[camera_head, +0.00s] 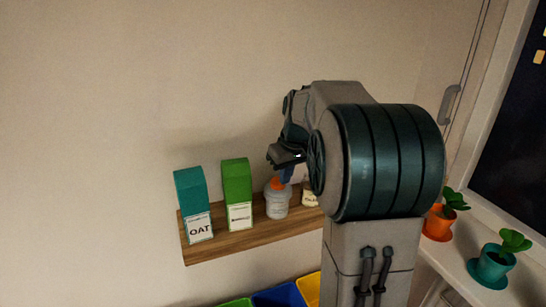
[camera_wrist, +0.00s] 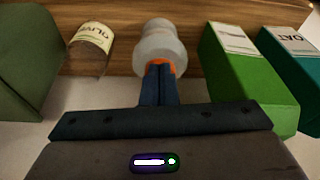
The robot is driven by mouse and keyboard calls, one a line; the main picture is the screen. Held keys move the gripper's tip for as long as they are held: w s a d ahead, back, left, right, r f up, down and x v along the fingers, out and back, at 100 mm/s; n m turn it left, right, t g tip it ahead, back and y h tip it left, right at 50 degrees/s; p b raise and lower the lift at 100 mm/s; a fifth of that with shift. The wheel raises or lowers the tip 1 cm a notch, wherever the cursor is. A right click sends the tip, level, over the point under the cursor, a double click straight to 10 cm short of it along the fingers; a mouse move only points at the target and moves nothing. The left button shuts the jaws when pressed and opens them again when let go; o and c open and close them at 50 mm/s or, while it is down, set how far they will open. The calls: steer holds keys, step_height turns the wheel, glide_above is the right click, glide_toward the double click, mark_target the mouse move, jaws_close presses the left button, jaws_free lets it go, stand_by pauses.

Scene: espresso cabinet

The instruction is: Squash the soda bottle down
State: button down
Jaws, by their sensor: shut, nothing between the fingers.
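The soda bottle (camera_head: 277,203) is pale and translucent with an orange cap (camera_head: 276,183). It stands upright on the wooden shelf and looks short and wide. My gripper (camera_head: 286,175) is above it, with its fingers pointing down close to the cap. In the wrist view, the dark blue fingers (camera_wrist: 158,72) are shut together with nothing between them, over the cap and the bottle (camera_wrist: 159,42). They hide part of the cap. I cannot tell whether the fingertips touch it.
A green carton (camera_head: 237,194) and a teal OAT carton (camera_head: 194,204) stand left of the bottle on the wooden shelf (camera_head: 240,240). An olive jar (camera_wrist: 90,45) stands close on its other side. Potted plants (camera_head: 493,262) sit at the right.

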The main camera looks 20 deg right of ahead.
steer(key=shift+s+r, duration=0.1)
steer(key=v, duration=1.3)
steer(key=shift+r, duration=0.35)
steer(key=shift+s, duration=0.15)
steer(key=s+a+f, duration=0.6)
steer(key=s+f, duration=0.3)
steer(key=s, duration=0.1)
steer(key=s+a+f+m, duration=0.1)
steer(key=s+a+f, duration=0.5)
steer(key=s+f, duration=0.4)
steer(key=shift+s+m, duration=0.3)
steer(key=shift+s, duration=0.15)
